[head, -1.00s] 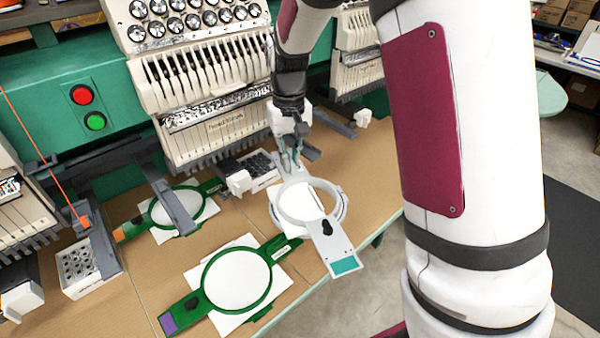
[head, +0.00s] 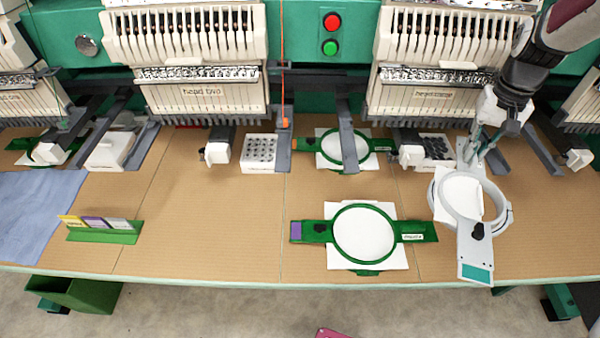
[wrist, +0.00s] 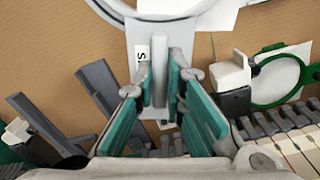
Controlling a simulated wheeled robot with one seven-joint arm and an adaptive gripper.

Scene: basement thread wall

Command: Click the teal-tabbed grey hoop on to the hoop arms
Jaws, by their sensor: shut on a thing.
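The grey hoop (head: 509,211) has a teal tab (head: 476,272) at its near end. Its ring is over the right of the table, level or nearly so, with white sheet showing inside. My gripper (head: 474,152) is shut on the hoop's far bracket. In the wrist view, the teal-padded fingers (wrist: 158,100) pinch the grey bracket (wrist: 133,42), beside a small white label. Dark grey hoop arms (head: 541,148) reach out from the machine to the right of my gripper. Two grey arms (wrist: 98,82) show at left in the wrist view, apart from the hoop.
A white cylinder arm (head: 411,156) stands just left of the held hoop. A purple-tabbed green hoop (head: 332,237) lies at the table's middle front. Another green hoop (head: 371,150) sits behind it. A green card holder (head: 103,236) is at left. Brown table between them is clear.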

